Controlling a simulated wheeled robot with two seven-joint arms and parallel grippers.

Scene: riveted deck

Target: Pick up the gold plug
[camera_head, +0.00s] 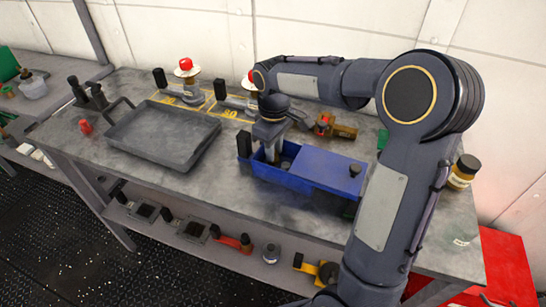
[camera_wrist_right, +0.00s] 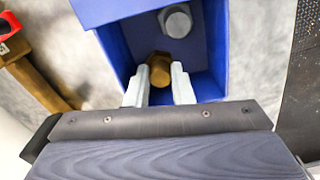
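The gold plug (camera_wrist_right: 159,68) is a small hex-headed piece inside the open part of the blue box (camera_wrist_right: 118,48). The blue box (camera_head: 267,171) stands on the grey bench in the head view. My right gripper (camera_head: 270,155) points down into the open left end of this box. In the right wrist view my right gripper (camera_wrist_right: 160,78) has its two pale fingers close against both sides of the gold plug, with no clear gap. A grey hex plug (camera_wrist_right: 175,21) lies in the box beyond it. The head view hides the gold plug. My left gripper is out of view.
A blue lid (camera_head: 318,170) with a black knob covers the box's right part. A dark grey tray (camera_head: 160,135) lies to the left. A brass piece (camera_head: 335,127) sits behind the box, and a brown jar (camera_head: 463,172) stands at the right.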

